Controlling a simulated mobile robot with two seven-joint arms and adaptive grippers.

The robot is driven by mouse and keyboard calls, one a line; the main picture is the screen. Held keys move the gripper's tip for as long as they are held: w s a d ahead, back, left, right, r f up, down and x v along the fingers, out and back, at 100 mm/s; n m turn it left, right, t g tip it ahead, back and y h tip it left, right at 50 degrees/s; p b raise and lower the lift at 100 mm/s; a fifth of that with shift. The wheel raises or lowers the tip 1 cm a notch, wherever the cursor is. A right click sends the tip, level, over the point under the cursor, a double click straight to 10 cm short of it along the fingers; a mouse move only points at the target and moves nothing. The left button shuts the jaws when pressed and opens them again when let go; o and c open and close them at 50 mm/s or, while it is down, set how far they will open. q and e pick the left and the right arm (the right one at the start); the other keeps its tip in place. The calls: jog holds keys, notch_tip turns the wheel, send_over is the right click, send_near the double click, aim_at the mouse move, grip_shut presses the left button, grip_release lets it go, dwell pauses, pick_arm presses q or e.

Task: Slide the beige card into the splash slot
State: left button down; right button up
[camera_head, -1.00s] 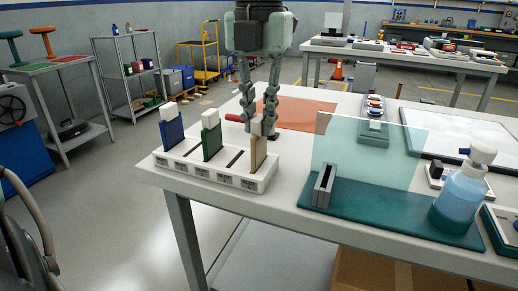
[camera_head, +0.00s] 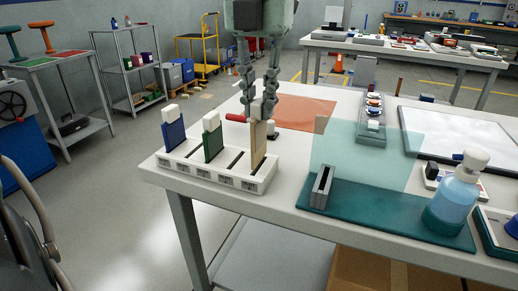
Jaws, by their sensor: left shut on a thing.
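The beige card (camera_head: 258,145) stands upright at the right end of the white rack (camera_head: 200,174), its lower end at the rack's slot. I cannot tell whether that end is clear of the slot. My left gripper (camera_head: 257,106) reaches down from above and is shut on the card's top. The splash slot is a dark opening in a grey upright holder (camera_head: 321,187), on the left end of a teal base (camera_head: 385,212). A clear greenish screen (camera_head: 365,155) stands behind it. My right gripper is not in view.
A blue card (camera_head: 173,133) and a green card (camera_head: 212,144) stand in the rack. A pump bottle (camera_head: 455,200) stands on the base's right end. An orange mat (camera_head: 305,112) lies behind the rack. Bare tabletop lies between rack and base.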

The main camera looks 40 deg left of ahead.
pick_arm(q)
jog(key=shift+r, duration=0.2)
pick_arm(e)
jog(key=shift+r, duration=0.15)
pick_arm(q)
jog(key=shift+r+p, duration=0.8)
jog(key=shift+r, duration=0.15)
jog(key=shift+r+p, duration=0.35)
jog(key=shift+r, duration=0.6)
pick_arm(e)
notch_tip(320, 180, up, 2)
